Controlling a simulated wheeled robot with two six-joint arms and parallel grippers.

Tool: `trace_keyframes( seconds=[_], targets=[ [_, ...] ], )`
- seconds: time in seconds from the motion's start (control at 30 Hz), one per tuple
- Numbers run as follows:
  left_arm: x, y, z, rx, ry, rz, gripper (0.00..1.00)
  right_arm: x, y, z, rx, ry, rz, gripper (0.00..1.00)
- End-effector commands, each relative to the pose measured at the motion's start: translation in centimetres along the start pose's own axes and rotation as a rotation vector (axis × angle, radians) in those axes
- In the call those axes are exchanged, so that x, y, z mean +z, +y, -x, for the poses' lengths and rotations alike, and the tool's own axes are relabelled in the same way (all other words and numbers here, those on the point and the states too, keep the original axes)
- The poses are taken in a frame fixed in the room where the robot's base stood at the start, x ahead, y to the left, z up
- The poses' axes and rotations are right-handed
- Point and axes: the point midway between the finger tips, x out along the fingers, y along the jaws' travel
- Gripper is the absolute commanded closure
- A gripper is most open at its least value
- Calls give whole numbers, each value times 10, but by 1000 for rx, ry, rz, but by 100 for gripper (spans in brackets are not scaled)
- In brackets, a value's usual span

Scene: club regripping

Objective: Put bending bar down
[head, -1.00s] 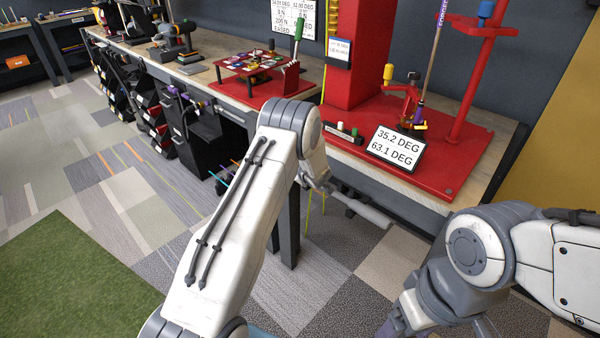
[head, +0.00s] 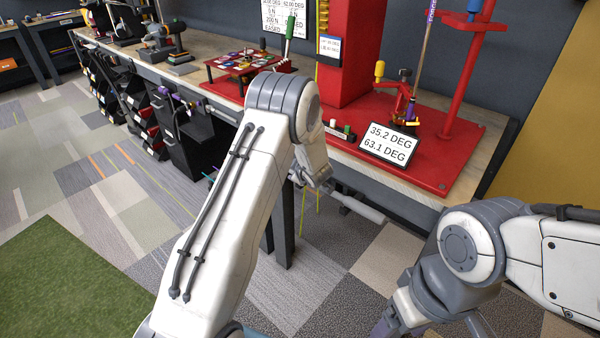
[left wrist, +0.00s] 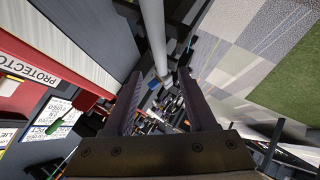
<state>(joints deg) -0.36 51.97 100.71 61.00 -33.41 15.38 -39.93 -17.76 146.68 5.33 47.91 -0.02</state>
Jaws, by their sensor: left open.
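My left gripper (left wrist: 160,74) is open, its two dark fingers apart in the left wrist view. A pale grey round bar (left wrist: 152,35) runs from the top of that view towards the gap between the fingertips. I cannot tell whether it is touched, or whether it is the bending bar. A pale bar (head: 358,207) also shows in the head view, beside my left wrist and in front of the bench. My left fingers are hidden there. My right arm is at the lower right; its fingertips are out of frame.
The wooden bench (head: 428,190) carries a red base plate (head: 455,160) with a post and an angle display (head: 388,144). A small red table (head: 248,63) with cards stands farther left. A black cart (head: 198,140) holds a purple-ended item. The floor at left is clear.

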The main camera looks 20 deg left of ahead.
Motion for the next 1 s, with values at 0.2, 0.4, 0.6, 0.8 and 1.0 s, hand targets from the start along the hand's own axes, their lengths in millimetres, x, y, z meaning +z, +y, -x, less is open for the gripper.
trace_keyframes(
  seconds=[0.2, 0.4, 0.6, 0.8, 1.0],
  targets=[
    [0, 0, 42, 2, 0, -1, 43, 0, 0, -5, 0, 0, 0, 23],
    [0, 0, 58, 1, 0, 0, 43, 0, 0, -5, 0, 0, 0, 23],
    [11, 10, 73, 27, -48, -34, 43, 0, 0, -5, 0, 0, 0, 23],
    [92, 49, 187, 205, -405, -351, 43, 0, 0, -5, 0, 0, 0, 23],
    [155, -14, 368, 376, -832, -956, 43, 0, 0, -5, 0, 0, 0, 23]
  ],
)
